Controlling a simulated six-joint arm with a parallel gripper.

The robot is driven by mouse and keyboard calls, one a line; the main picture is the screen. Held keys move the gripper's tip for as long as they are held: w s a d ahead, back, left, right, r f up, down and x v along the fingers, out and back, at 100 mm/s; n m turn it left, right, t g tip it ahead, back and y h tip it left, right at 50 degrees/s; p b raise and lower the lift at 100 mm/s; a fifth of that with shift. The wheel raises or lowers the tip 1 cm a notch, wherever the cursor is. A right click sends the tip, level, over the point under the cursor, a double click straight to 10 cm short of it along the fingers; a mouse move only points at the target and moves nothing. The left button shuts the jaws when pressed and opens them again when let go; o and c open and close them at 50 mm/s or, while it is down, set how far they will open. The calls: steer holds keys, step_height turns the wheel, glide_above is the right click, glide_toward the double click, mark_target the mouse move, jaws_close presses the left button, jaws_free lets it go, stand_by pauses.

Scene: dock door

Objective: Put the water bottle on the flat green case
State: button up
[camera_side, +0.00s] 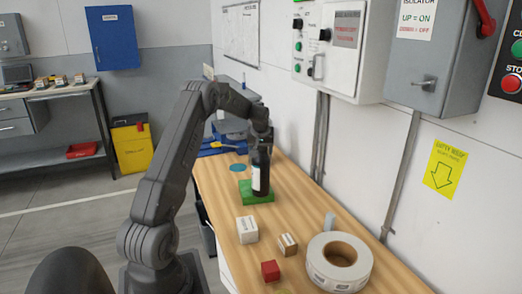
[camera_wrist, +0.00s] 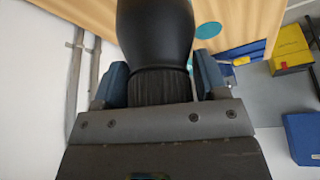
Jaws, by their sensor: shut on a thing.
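The water bottle (camera_side: 260,172) is dark with a white label and stands upright in the side view. Its base is at the flat green case (camera_side: 257,197), over its top; whether it touches or hangs just above, I cannot tell. My gripper (camera_side: 262,138) is at the top of the bottle. In the wrist view, my gripper (camera_wrist: 161,88) is shut on the ribbed neck of the bottle (camera_wrist: 155,30), with a blue finger on each side. The green case is hidden in the wrist view.
On the wooden bench (camera_side: 213,187) are a white box (camera_side: 247,229), a small brown box (camera_side: 288,245), a red block (camera_side: 270,271) and a large roll of labels (camera_side: 338,262). A blue disc (camera_side: 238,168) lies behind the case. The wall with control boxes bounds the right side.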

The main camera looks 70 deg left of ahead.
steer(key=shift+f, duration=0.15)
steer(key=o, duration=1.3)
steer(key=shift+f, duration=0.1)
